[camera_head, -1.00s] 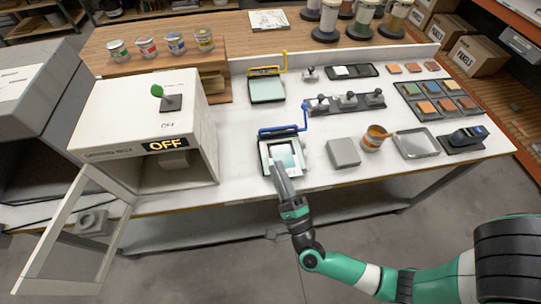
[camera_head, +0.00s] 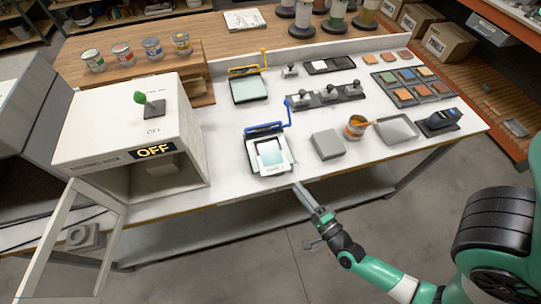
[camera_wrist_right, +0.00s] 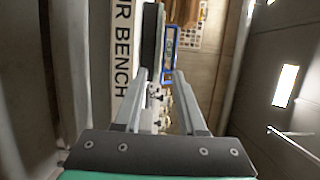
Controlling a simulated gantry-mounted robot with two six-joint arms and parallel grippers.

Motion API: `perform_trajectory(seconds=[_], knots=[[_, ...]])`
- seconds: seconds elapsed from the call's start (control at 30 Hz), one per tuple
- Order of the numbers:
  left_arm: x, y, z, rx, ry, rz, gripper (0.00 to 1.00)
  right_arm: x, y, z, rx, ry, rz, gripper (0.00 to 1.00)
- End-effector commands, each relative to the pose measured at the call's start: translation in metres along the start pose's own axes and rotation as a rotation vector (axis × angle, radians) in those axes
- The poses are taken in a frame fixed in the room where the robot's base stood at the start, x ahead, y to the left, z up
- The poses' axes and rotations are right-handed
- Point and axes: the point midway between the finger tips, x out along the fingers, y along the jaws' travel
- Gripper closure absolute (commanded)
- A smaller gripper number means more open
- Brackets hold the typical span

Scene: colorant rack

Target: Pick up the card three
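I cannot tell which card is card three. Three small orange-brown cards (camera_head: 387,57) lie in a row at the back right of the bench. A dark tray (camera_head: 374,79) holds several coloured cards below them. A pale card in a white frame (camera_head: 271,155) lies on the device with the blue handle (camera_head: 268,127). My right gripper (camera_head: 298,188) is just off the bench's front edge, right of that device, and touches no card. In the right wrist view its two fingers (camera_wrist_right: 160,78) are apart with nothing between them. My left gripper is not in view.
A grey block (camera_head: 327,145), an orange pot (camera_head: 355,127), a metal tray (camera_head: 397,130) and a dark blue device (camera_head: 438,121) stand along the bench's right front. A white booth (camera_head: 190,110) with its door open stands at the left. The lettered bench edge (camera_wrist_right: 122,60) is close to my right gripper.

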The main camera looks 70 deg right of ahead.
Motion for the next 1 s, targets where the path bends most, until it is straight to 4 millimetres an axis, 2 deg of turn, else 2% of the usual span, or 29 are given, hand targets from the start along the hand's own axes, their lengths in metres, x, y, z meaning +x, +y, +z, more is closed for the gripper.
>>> perform_trajectory(seconds=[0.13, 0.37, 0.63, 0.9, 1.0], knots=[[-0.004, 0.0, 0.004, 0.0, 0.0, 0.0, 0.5, 0.02, 0.001, -0.001, 0.0, 0.002, -0.001, 0.6], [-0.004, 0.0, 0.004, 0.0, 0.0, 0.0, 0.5, 0.029, 0.0, 0.0, -0.001, 0.0, 0.0, 0.6], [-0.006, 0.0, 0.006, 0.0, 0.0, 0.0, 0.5, 0.072, -0.001, 0.001, 0.0, 0.0, -0.002, 0.6], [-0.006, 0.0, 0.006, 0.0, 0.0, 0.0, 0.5, 0.076, -0.001, 0.001, 0.0, -0.001, 0.0, 0.6], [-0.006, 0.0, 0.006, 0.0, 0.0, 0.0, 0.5, 0.076, -0.001, 0.001, 0.0, -0.001, 0.0, 0.78]])
